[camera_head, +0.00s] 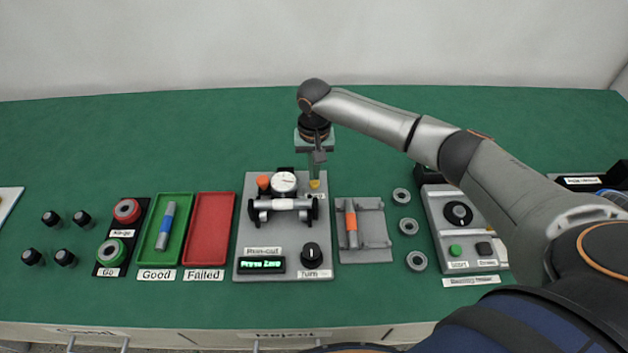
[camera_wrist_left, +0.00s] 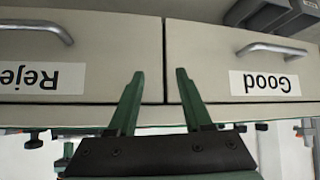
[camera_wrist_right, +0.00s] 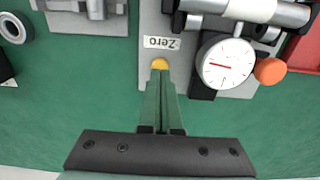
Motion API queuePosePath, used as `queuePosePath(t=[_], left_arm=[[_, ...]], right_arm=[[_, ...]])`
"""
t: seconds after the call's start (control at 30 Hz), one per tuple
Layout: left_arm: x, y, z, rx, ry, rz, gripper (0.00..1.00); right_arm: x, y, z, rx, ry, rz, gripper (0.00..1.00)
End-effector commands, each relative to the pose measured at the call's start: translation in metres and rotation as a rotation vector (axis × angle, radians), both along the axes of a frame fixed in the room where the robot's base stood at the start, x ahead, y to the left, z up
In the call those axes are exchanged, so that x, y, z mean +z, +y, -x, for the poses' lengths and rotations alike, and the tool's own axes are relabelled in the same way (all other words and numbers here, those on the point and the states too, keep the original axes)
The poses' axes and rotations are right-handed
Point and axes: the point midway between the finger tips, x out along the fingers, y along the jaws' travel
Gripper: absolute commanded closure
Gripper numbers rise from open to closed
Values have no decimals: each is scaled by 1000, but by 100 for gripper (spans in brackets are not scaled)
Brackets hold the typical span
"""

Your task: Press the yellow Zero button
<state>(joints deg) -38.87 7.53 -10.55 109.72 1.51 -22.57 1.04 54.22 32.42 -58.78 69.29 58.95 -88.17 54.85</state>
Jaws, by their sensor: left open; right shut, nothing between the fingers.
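The yellow Zero button (camera_head: 314,184) is at the upper right of the grey run-out station (camera_head: 262,235), by a "Zero" label. My right gripper (camera_head: 316,172) is shut and empty, pointing down over the button. In the right wrist view its closed fingertips (camera_wrist_right: 160,74) overlap the lower part of the yellow button (camera_wrist_right: 159,63); whether they touch it I cannot tell. The station's green display (camera_head: 262,265) reads "Press Zero". My left gripper (camera_wrist_left: 157,80) is open and empty in the left wrist view, facing the drawer fronts; it does not show in the head view.
A dial gauge (camera_head: 284,183) and an orange knob (camera_wrist_right: 270,71) stand close beside the button. A grey holder (camera_head: 376,249) with an orange-banded part (camera_head: 351,226) lies to the right. Green (camera_head: 146,246) and red (camera_head: 201,267) trays lie left. The table behind the station is clear.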

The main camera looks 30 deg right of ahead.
Motion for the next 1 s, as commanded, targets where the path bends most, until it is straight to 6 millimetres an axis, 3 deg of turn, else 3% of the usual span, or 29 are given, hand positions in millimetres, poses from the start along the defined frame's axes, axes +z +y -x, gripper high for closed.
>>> queuePosePath(t=[0.57, 1.0], left_arm=[[0, 0, 0, 0, 1, 0, 50], [-4, 0, 0, 0, 1, 0, 50]], right_arm=[[0, 0, 0, 0, 0, 0, 100], [-12, 0, 0, 0, 0, -1, 100]])
